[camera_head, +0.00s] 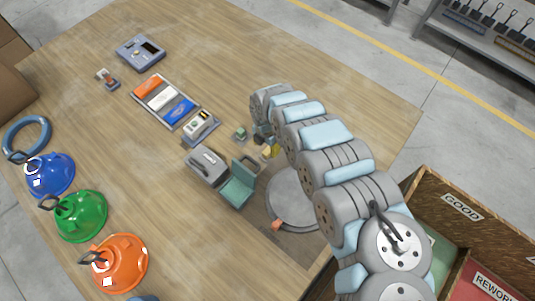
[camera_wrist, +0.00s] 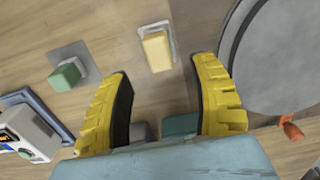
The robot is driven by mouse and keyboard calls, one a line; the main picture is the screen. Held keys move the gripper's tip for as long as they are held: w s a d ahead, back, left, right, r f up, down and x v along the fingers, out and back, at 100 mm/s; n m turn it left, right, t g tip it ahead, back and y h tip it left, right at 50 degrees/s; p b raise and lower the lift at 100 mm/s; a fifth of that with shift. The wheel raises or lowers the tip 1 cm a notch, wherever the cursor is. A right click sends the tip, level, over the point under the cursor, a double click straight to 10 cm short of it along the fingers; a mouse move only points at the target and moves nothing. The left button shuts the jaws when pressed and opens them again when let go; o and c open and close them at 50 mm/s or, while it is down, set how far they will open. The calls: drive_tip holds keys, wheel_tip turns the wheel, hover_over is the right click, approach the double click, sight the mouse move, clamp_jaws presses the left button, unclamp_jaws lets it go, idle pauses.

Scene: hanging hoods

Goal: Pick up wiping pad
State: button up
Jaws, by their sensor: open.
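A pale yellow block (camera_wrist: 157,51), which looks like the wiping pad, lies in a shallow white holder (camera_wrist: 174,41) on the wooden table. In the wrist view it is at upper middle, just beyond my fingertips. My gripper (camera_wrist: 162,72) is open, with its two yellow fingers spread apart and nothing between them but table. The pad lies roughly in line with the gap and is not touched. In the head view my arm largely covers this spot, so pad and fingers are hard to tell apart there.
A green block (camera_wrist: 64,77) on a grey plate sits left of the pad. A round grey turntable (camera_head: 297,200) with an orange knob (camera_wrist: 291,128) lies to the right. A teal stand (camera_head: 238,188) is close by. Blue, green and orange hoods (camera_head: 119,263) line the left table edge.

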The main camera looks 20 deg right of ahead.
sight(267, 151)
drive_tip(key=shift+w+d+f+b, duration=0.1)
drive_tip(key=shift+f+b, duration=0.1)
drive_tip(key=shift+f, duration=0.85)
drive_tip(key=shift+w+d+f+b, duration=0.1)
drive_tip(key=shift+f+b, duration=0.05)
drive_tip(key=shift+f, duration=0.85)
drive_tip(key=shift+s+f, duration=0.1)
drive_tip(key=shift+f, duration=0.7)
drive_tip(key=shift+c, duration=0.3)
clamp_jaws()
